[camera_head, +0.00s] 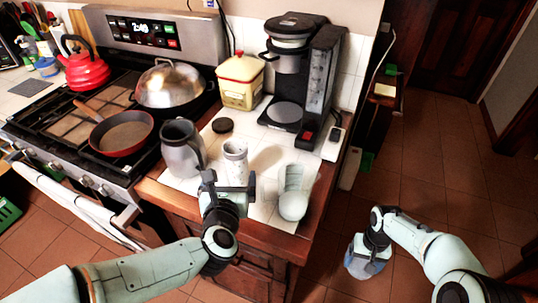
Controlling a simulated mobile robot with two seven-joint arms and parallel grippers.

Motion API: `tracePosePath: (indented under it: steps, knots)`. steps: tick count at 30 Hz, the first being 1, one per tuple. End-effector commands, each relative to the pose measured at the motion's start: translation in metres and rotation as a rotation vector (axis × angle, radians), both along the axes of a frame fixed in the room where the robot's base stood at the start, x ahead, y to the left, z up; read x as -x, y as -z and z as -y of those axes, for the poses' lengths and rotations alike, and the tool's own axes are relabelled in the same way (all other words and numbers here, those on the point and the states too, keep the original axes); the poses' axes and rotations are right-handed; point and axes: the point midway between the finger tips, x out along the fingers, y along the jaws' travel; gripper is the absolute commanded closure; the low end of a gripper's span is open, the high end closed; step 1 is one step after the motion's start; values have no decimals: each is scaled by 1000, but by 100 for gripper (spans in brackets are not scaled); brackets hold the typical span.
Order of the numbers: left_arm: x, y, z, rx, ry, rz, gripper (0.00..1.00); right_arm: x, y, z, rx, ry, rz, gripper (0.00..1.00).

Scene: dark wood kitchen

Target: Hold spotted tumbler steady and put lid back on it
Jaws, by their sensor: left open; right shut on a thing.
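The spotted tumbler (235,155), white with dark specks, stands upright on the white tiled counter. My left gripper (229,182) is open in front of it, with its fingers near the tumbler's lower part. The gripper hides the tumbler's base, and I cannot tell whether the fingers touch it. A black round disc (222,126), which looks like a lid, lies flat on the counter behind the tumbler. My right gripper (374,247) is off to the right, beyond the counter edge and over the floor. It is shut on a bluish-grey rounded thing (362,266), partly hidden by the gripper.
A grey pitcher (182,148) stands left of the tumbler, and a pale ribbed container (294,192) stands to its right. A coffee maker (298,80) and a yellow canister (240,80) are behind. The stove (60,130) with pans is left.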

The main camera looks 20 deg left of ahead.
Motion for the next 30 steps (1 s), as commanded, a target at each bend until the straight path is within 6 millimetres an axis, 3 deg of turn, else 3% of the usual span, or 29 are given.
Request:
tracePosePath:
  steps: [12, 24, 30]
  knots:
    - [-3, 1, -1, -1, -1, -1, 2, 0, 0, 0, 0, 0, 0, 47]
    - [-59, 20, -16, -1, -1, -2, 2, 0, -3, 0, 0, 0, 1, 47]
    - [-66, 21, -17, -1, 1, 0, 2, 0, -3, 0, 0, 0, 1, 47]
